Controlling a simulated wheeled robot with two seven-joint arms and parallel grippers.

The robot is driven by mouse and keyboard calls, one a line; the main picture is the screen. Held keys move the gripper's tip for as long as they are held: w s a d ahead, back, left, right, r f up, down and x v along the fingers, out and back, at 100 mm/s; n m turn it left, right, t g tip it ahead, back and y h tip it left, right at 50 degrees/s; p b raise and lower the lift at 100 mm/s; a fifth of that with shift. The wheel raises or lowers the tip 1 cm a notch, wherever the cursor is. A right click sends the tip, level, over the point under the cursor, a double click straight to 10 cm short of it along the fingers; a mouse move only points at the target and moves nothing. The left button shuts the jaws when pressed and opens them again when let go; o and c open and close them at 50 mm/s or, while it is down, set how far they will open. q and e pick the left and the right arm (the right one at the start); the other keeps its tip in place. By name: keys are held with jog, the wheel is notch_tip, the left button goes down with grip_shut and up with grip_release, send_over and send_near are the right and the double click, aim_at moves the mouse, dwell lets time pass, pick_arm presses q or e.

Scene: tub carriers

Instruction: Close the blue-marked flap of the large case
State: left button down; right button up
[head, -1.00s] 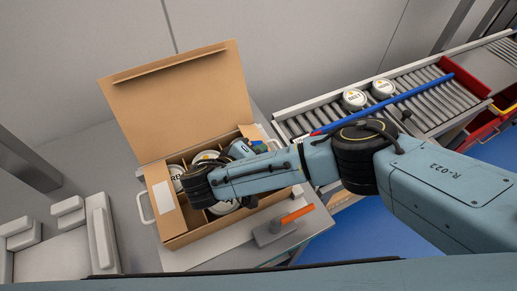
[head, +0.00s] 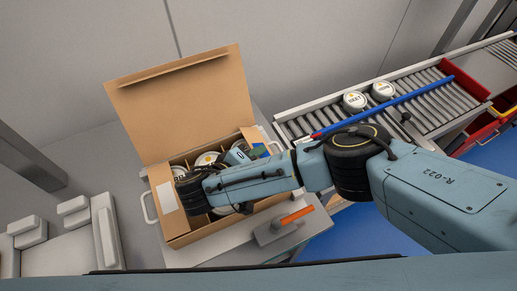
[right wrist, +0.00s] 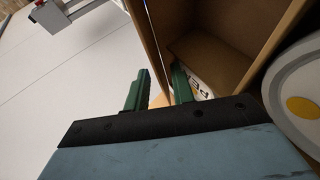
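The large case (head: 166,226) is an open brown cardboard box with dividers and several white tubs (head: 207,158) inside. A big brown flap (head: 180,100) stands up at its back; I see no blue mark on it. My right gripper (head: 262,150) reaches over the case to its far right corner. In the right wrist view its two green fingers (right wrist: 158,92) are apart, with a cardboard wall edge (right wrist: 150,45) running between them. A thin blue line shows along that edge. Whether the fingers touch the cardboard is unclear. My left gripper is out of view.
The case stands on a grey table (head: 190,257) beside a tool with an orange handle (head: 297,215). A roller conveyor (head: 425,95) at the right carries two white tubs (head: 355,101) and a blue bar (head: 400,98).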

jog(key=shift+p+v, duration=2)
jog(key=shift+v, duration=0.75)
